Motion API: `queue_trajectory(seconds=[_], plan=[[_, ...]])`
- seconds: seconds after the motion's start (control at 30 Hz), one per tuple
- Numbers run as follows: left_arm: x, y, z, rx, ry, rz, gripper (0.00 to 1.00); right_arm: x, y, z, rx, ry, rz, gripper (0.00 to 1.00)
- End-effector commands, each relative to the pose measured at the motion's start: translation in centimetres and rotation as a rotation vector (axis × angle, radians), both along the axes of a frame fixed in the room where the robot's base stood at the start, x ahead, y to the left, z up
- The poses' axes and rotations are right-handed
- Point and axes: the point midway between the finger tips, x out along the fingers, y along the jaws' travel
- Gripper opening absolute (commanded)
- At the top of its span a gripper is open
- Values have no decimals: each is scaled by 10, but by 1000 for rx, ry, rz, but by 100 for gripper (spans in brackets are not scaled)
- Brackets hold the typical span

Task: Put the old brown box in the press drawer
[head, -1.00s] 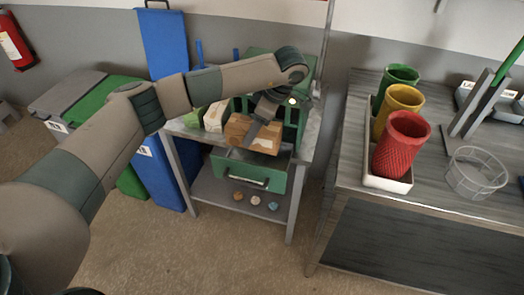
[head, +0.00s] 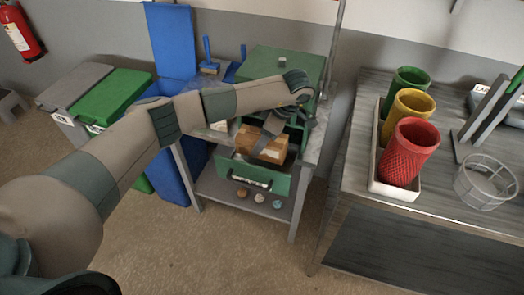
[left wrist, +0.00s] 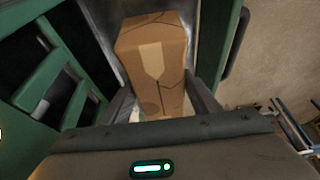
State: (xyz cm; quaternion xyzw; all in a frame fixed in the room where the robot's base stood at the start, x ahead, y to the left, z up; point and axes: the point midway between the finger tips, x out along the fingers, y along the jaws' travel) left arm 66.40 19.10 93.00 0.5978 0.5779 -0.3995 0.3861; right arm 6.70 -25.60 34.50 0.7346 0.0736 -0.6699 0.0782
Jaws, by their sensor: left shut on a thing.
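The old brown box (head: 268,147), a worn carton with pale tape, is at the open press drawer (head: 262,178) of the green press (head: 285,68). My left gripper (head: 264,137) is shut on it from above. In the left wrist view the box (left wrist: 155,50) sits between the two fingers of the gripper (left wrist: 160,98), with the grey drawer interior around it. The box's lower part is hidden behind the drawer front in the head view, and I cannot tell whether it touches the drawer floor. My right gripper is not in view.
The press stands on a grey table with a lower shelf (head: 225,193) holding several small round pieces. Blue and green bins stand to the left. On the right bench (head: 430,215) are a white tray with red, yellow and green cups and a wire basket (head: 487,182).

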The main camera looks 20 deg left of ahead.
Motion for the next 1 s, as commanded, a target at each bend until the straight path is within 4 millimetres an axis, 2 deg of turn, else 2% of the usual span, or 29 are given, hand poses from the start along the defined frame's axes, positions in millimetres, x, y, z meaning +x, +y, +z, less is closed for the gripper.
queue_trajectory(seconds=[0.03,0.2,0.57,0.9,1.0], plan=[[-1,0,-5,1,4,1,33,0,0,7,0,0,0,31],[0,0,-21,0,1,0,33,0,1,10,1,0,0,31],[0,0,-25,0,1,0,33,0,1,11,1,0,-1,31],[-1,0,-57,0,1,0,33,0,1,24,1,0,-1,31],[0,0,-60,1,0,-1,33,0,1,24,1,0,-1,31]])
